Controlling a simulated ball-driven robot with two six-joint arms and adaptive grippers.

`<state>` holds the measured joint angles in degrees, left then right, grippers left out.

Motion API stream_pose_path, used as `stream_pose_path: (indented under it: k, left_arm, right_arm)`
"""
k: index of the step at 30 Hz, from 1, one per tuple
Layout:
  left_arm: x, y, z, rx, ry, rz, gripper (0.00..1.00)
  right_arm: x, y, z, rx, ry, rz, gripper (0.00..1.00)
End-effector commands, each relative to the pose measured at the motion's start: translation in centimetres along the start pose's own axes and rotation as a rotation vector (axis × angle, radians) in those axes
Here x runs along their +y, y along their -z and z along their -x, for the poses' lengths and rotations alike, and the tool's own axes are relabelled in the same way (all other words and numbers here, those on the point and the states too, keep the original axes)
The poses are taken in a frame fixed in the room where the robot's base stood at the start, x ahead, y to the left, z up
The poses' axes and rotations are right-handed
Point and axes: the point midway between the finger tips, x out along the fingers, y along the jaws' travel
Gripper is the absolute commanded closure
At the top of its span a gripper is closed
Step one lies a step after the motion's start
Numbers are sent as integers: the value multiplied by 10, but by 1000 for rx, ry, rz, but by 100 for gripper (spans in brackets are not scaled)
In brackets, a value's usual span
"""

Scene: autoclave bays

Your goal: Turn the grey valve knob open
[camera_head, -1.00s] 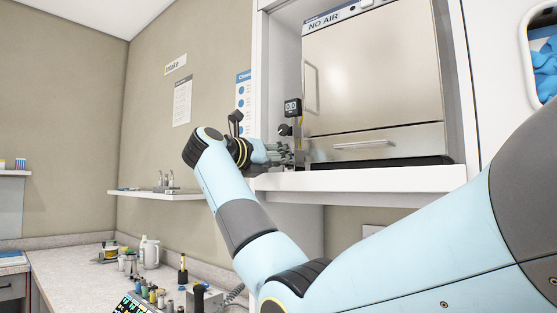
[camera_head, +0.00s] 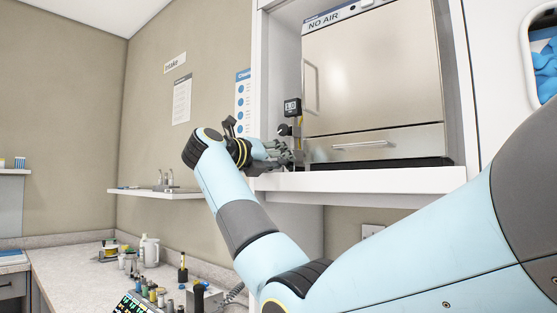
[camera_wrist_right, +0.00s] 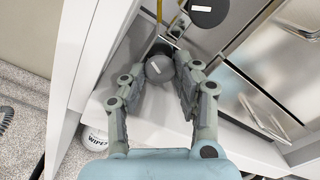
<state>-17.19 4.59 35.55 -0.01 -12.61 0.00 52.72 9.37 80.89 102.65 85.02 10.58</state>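The grey valve knob (camera_wrist_right: 158,68), round with a white mark on its face, sits between the two fingertips of my right gripper (camera_wrist_right: 162,72) in the right wrist view. The fingers flank it closely on both sides and look shut on it; the exact contact is partly hidden. In the head view my right gripper (camera_head: 282,154) reaches the fitting at the left front corner of the autoclave bay, and the fingers largely hide the knob there. My left gripper is not in view.
A black knob (camera_wrist_right: 208,12) with a white mark sits close beyond the grey one. A small gauge (camera_head: 292,107) stands above the fitting. The autoclave (camera_head: 370,80) is right of it, on a white ledge (camera_head: 370,180). A wall shelf (camera_head: 150,194) is at left.

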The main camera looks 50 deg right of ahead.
Motion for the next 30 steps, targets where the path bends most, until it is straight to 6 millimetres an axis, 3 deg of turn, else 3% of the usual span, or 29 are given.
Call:
stream_pose_path:
  k: [1, 5, 16, 30]
  left_arm:
    - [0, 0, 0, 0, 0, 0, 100]
    - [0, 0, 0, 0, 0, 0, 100]
    - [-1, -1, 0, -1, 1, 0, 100]
    - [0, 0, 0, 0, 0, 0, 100]
  right_arm:
    - [-1, -1, 0, -3, 1, -2, 64]
    - [-1, -1, 0, -2, 1, -2, 47]
    - [1, 0, 8, -1, -3, -1, 47]
    - [1, 0, 102, -1, -4, -1, 47]
